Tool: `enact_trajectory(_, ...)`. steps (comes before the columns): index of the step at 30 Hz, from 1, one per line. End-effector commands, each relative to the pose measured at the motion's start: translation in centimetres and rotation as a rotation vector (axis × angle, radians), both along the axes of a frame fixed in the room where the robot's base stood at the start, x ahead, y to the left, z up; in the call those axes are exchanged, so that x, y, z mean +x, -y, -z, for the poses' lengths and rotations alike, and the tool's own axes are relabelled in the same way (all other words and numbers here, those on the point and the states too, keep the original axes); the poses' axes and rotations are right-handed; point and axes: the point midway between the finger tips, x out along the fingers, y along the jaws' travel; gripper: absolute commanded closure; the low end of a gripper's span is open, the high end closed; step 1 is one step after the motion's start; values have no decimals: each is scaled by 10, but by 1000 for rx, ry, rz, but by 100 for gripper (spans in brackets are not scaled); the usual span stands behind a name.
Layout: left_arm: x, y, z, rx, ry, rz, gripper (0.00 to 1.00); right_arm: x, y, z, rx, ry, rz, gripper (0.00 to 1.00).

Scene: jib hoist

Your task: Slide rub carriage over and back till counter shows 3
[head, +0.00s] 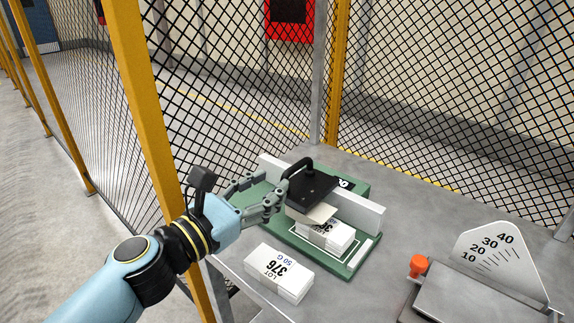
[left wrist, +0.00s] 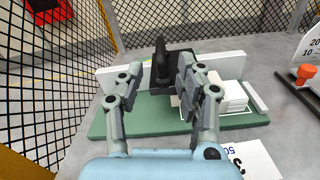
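The rub carriage (head: 314,190) is a black block with a black bar handle (head: 297,167), on a pale rail (head: 358,213) over a green base (head: 290,236). A white block marked 376 (head: 325,234) sits on the base, with a pale strip hanging from the carriage over it. My left gripper (head: 270,183) is open beside the carriage's left end. In the left wrist view its fingers are spread, with the handle (left wrist: 160,62) showing between and beyond them. My right gripper is out of view.
A second white block marked 376, 50 G (head: 279,272) lies on the grey table in front of the base. A dial scale (head: 501,262) with an orange knob (head: 418,266) stands at right. Mesh fencing with yellow posts (head: 150,110) borders the table behind and left.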

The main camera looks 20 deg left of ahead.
Motion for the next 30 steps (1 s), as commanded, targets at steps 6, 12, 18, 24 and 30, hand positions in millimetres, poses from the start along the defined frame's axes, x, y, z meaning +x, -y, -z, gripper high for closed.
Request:
enact_trajectory(6, 43, 16, -3, 0, 2, -1, 64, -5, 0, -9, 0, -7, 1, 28)
enact_trajectory(12, 72, 26, -1, 5, 2, -1, 64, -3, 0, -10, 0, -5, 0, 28)
enact_trajectory(18, 82, 30, 0, 7, -1, -1, 64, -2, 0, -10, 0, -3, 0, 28)
enact_trajectory(24, 82, 30, 0, 7, -1, -1, 64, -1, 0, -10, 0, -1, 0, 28)
enact_trajectory(30, 82, 29, 0, 6, 0, -1, 86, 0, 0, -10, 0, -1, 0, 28)
